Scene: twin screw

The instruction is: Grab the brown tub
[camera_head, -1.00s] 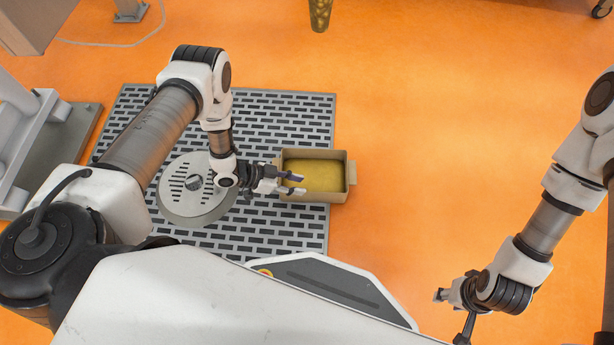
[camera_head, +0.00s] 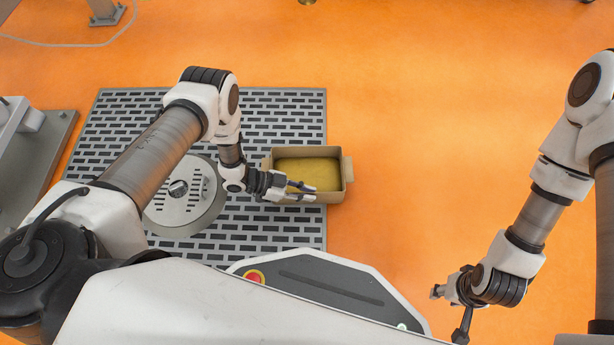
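The brown tub (camera_head: 335,197) is a rectangular open container with a yellowish inside and a tab handle at each end. It sits at the right edge of the grey slotted mat. The view does not show whether a finger touches the wall. The left handle is partly hidden by the gripper.
The slotted mat (camera_head: 285,112) lies on the orange floor. A round grey vented disc (camera_head: 190,205) lies on it, left of the tub. A grey metal base (camera_head: 45,150) stands at the left edge. The floor right of the tub is clear.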

